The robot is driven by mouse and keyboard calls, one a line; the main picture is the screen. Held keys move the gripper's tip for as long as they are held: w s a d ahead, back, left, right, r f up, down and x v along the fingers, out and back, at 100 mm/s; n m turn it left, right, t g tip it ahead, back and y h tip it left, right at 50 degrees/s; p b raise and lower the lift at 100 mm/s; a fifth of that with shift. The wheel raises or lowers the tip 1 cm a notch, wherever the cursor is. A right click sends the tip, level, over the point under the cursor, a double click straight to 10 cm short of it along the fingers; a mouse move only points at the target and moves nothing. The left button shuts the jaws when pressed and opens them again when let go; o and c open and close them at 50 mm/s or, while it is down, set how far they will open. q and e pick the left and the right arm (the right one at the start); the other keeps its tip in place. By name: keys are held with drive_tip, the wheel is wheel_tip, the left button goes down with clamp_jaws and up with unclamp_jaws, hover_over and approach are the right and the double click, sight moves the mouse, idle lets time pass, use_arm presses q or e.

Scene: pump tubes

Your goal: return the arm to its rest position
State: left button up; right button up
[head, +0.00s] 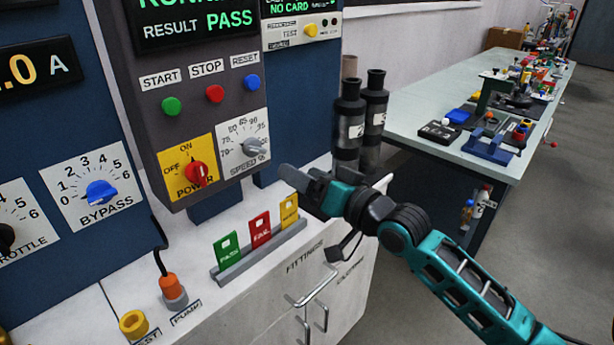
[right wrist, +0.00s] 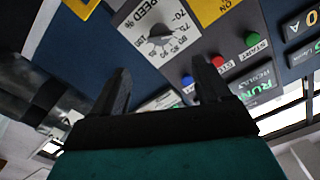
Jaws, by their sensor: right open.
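My right arm is teal and black and comes in from the right in the head view. Its gripper (head: 294,190) is in front of the grey control panel, below the speed dial (head: 254,146) and right of the red power knob (head: 196,173). In the right wrist view the two dark fingers (right wrist: 162,88) are apart with nothing between them. The speed dial also shows beyond the fingers there (right wrist: 160,35). The gripper looks clear of the panel. My left gripper is in neither view.
Green, red and yellow cards (head: 260,230) stand in a grey rack on the white cabinet (head: 245,290). Dark cylinders (head: 349,128) stand behind my right gripper. A long bench (head: 425,112) with many small items is at the back right. Grey floor (head: 545,215) is clear at right.

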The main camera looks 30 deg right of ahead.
drive_tip(key=s+a+f+n+g+h, duration=0.2)
drive_tip(key=s+f+g, duration=0.1)
drive_tip(key=s+f, duration=0.7)
drive_tip(key=s+a+f+n+g+h, duration=0.2)
drive_tip(key=s+f, duration=0.8)
drive_tip(key=f, duration=0.8)
drive_tip(key=shift+a+n+g, duration=0.3)
drive_tip(key=shift+a+g, duration=0.3)
drive_tip(key=shift+a, duration=0.25)
drive_tip(key=shift+w+f, duration=0.1)
idle(2.7)
